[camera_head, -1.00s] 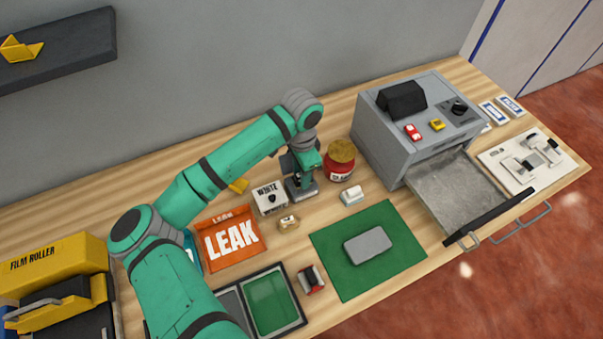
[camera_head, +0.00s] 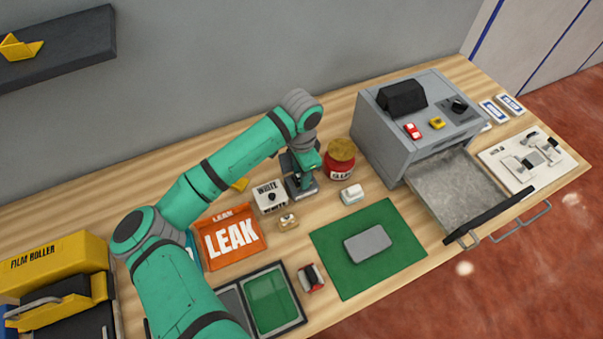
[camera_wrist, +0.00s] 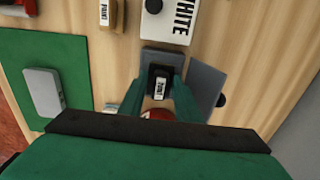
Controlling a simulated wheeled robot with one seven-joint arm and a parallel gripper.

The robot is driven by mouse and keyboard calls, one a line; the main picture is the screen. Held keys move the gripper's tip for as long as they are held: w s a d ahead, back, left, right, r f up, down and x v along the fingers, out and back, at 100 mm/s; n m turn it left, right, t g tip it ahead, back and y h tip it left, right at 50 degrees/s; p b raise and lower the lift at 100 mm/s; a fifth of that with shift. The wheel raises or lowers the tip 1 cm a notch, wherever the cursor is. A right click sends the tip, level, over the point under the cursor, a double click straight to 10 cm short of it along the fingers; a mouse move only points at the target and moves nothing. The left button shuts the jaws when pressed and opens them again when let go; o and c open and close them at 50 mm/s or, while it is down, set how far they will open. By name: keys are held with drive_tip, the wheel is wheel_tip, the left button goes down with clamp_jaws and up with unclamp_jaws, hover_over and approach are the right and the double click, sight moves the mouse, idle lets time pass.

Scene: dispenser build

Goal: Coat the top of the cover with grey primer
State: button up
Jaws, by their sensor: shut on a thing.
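A flat light-grey slab, which looks like the cover (camera_head: 368,244), lies on a green mat (camera_head: 402,220); the slab (camera_wrist: 43,92) and mat (camera_wrist: 70,50) also show at left in the wrist view. My gripper (camera_head: 302,166) is low at the back of the bench, apart from the slab. In the wrist view my gripper (camera_wrist: 160,88) is shut on a small black-topped thing (camera_wrist: 160,84) with a white label, too small to read surely. Grey flat pieces (camera_wrist: 204,82) lie around it. Its lower part is hidden.
A box marked WHITE (camera_head: 268,196) and a red jar (camera_head: 341,162) flank my gripper. A small white block (camera_head: 351,194) and a tan piece (camera_head: 288,222) lie nearby. A grey machine (camera_head: 420,120) has its tray (camera_head: 455,190) pulled out at right.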

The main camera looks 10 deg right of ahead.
drive_tip(key=shift+r, duration=0.1)
idle(0.3)
drive_tip(key=shift+r, duration=3.4)
drive_tip(key=shift+a+f, duration=0.1)
drive_tip(key=shift+f, duration=2.95)
drive_tip(key=shift+f, duration=0.5)
drive_tip(key=o, duration=1.1)
drive_tip(key=shift+c, duration=0.2)
drive_tip(key=shift+o, duration=0.9)
drive_tip(key=shift+w+r, duration=0.1)
drive_tip(key=shift+r, duration=0.05)
drive_tip(key=shift+c, duration=0.2)
